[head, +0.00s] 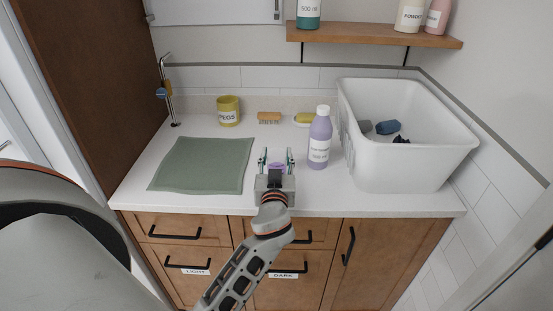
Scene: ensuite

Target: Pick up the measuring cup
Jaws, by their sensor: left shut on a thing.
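My left gripper (276,162) is over the front middle of the white counter, with its fingers pointing away toward the wall. My right gripper is not in view.
A green cloth (203,164) lies left on the counter (217,203). A large white basin (404,165) with dark items stands right. Behind are a yellow PEGS pot (229,111), a wooden brush (269,117) and a yellow item on a dish (304,119). A shelf (375,36) hangs above.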

